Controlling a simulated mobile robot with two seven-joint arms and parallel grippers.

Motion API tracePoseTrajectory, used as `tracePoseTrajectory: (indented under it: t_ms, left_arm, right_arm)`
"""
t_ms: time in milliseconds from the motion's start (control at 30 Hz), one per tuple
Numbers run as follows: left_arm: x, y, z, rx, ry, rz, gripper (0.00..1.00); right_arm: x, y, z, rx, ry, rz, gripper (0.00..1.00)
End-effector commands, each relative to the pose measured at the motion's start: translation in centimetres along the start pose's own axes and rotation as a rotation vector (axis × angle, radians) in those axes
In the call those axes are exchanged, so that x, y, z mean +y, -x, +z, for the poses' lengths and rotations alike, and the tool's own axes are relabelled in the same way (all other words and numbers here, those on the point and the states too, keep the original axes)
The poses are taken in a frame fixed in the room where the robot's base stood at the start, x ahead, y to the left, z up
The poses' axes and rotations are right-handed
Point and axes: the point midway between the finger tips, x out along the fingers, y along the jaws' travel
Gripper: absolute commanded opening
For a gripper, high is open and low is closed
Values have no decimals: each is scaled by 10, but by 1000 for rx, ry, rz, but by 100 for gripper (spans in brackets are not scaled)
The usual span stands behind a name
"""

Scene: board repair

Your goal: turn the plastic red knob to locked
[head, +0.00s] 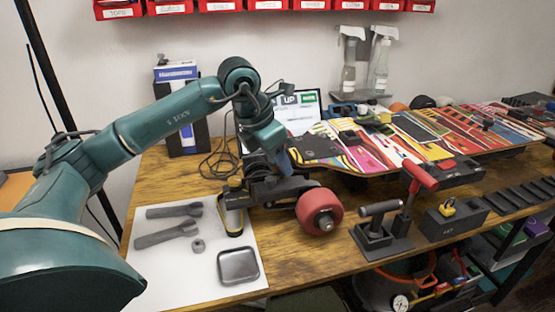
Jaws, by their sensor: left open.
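A small red piece, which looks like the red knob (447,164), sits on top of a dark box (462,174) behind the red-handled lever, right of centre on the workbench. It is too small to tell which way it is turned. My left gripper (284,164) is well to the left of it, pointing down over the dark truck at the near end of the skateboard. It is open, and I see nothing held in it. Its fingertips are small and partly lost against the dark truck. My right gripper is out of view.
A red-handled lever (418,177), a grey-handled tool (379,209) and a box with a yellow piece (455,217) stand at the front right. The skateboard's red wheel (320,210) and graphic deck (375,153) lie between. Wrenches (167,234) and a metal tray (238,265) lie left.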

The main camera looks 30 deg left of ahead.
Motion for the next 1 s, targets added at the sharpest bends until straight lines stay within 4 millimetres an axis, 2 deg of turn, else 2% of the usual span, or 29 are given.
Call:
tracePoseTrajectory:
  t_ms: [233, 733, 1000]
  left_arm:
    - [0, -1, 0, 0, 0, 0, 41]
    - [0, 0, 0, -1, 1, 0, 0]
    - [0, 0, 0, -1, -14, -7, 0]
  right_arm:
    - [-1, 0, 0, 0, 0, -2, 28]
    - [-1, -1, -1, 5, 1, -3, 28]
    - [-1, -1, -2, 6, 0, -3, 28]
